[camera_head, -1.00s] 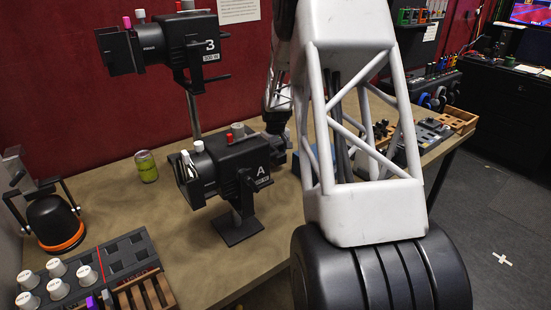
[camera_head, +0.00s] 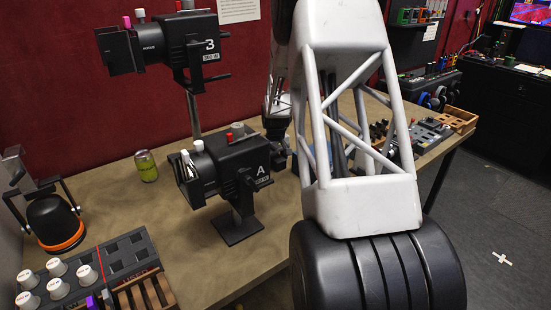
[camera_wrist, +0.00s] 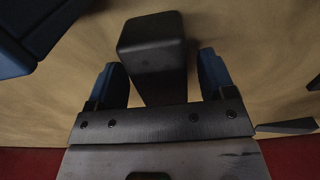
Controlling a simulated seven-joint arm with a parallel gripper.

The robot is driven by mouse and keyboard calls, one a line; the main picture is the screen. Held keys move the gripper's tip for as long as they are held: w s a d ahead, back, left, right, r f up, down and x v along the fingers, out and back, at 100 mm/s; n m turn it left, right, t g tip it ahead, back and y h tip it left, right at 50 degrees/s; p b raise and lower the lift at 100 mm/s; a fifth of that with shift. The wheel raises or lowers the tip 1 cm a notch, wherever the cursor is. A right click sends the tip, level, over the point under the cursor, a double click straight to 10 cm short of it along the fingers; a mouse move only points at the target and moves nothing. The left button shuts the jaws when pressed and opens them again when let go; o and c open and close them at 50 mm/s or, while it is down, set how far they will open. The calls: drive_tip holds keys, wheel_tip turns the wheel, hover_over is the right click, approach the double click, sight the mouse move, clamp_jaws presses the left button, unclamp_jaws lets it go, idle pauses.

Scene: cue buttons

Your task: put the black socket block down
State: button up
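The black socket block (camera_wrist: 150,45) is a dark, long block with rounded edges in the wrist view. It lies between the two blue fingers of my gripper (camera_wrist: 160,80). A narrow strip of tan surface shows between the block and the right finger. The fingers stand apart, so my gripper looks open around the block. In the head view my arm hides the block and the fingertips.
The tan table (camera_head: 190,220) holds a black lamp marked A (camera_head: 240,165), a green can (camera_head: 146,166) and a tray of white knobs (camera_head: 85,278). A dark blue object (camera_wrist: 45,30) is at the wrist view's upper left. Bare tabletop lies around the block.

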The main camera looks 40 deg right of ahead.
wheel_tip(320, 180, up, 12)
drive_tip(key=shift+r, duration=0.15)
idle(0.8)
idle(0.4)
drive_tip(key=o, duration=0.5)
drive_tip(key=shift+c, duration=0.2)
